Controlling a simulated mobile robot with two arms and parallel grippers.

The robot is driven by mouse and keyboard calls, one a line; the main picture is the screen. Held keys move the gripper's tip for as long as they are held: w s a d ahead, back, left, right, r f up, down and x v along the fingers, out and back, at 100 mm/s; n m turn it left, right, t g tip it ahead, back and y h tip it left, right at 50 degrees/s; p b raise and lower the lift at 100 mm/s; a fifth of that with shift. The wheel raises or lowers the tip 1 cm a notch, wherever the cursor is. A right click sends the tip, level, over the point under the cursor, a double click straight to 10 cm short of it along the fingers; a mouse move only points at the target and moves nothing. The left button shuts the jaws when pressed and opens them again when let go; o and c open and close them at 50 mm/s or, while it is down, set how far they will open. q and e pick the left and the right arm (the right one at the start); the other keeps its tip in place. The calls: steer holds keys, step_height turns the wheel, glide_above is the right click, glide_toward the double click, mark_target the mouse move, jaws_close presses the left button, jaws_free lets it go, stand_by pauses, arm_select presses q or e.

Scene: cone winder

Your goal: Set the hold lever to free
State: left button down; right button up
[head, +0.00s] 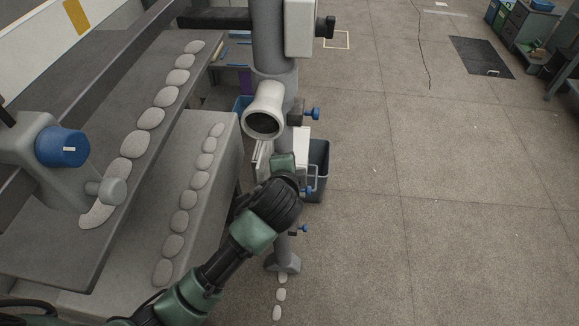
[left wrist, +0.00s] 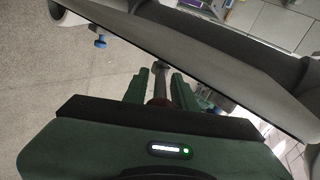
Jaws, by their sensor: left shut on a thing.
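My left arm comes in from the bottom left in the head view, and its gripper (head: 283,163) is up against the grey upright post (head: 272,48), below the pale round nozzle. In the left wrist view the two green fingers of the left gripper (left wrist: 160,84) are shut on a short grey rod, which I take to be the hold lever (left wrist: 159,74). The lever is hidden behind my gripper in the head view, and its setting cannot be read. My right gripper is in neither view.
The pale nozzle (head: 265,108) sticks out just above my gripper. Blue knobs, one of them (head: 312,113) near the nozzle, line the post's right side. A dark bin (head: 319,170) stands behind the post. A blue-capped grey fitting (head: 62,147) is at left. Open floor lies to the right.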

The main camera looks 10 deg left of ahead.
arm_select(q)
steer(key=shift+w+r, duration=0.1)
steer(key=shift+r, duration=0.05)
steer(key=c, duration=1.5)
jaws_free()
steer(key=shift+o, duration=0.2)
steer(key=b+v, duration=0.1)
steer(key=v, duration=0.5)
steer(key=shift+s+r+b, duration=0.1)
steer(key=shift+s+b, duration=0.15)
steer(key=shift+b, duration=0.15)
steer(key=shift+s+r, duration=0.4)
steer(key=shift+s, duration=0.1)
